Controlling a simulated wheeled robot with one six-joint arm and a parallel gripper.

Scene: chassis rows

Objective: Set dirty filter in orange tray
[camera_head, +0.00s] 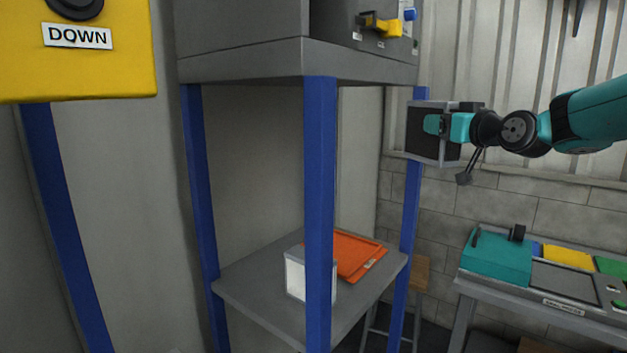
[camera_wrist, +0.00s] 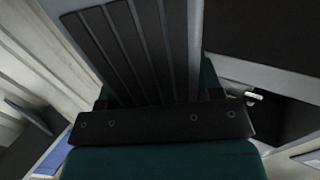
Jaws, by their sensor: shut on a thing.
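My gripper (camera_head: 440,126) is shut on a dark, grey-framed filter (camera_head: 422,132), held up in the air at the upper right of the head view, beside a blue post. In the wrist view the filter (camera_wrist: 135,50) fills the upper middle, with dark pleats and a grey frame. The gripper's fingertips are largely hidden behind it there. The orange tray (camera_head: 357,252) lies on the grey shelf, lower than the filter and to its left. A blue post partly hides the tray's left side.
A white-faced box (camera_head: 296,274) stands on the grey shelf (camera_head: 262,300) left of the tray, partly behind the front blue post (camera_head: 320,200). A grey cabinet (camera_head: 245,45) sits above the shelf. A bench (camera_head: 560,290) with a teal case (camera_head: 497,258) stands at the right.

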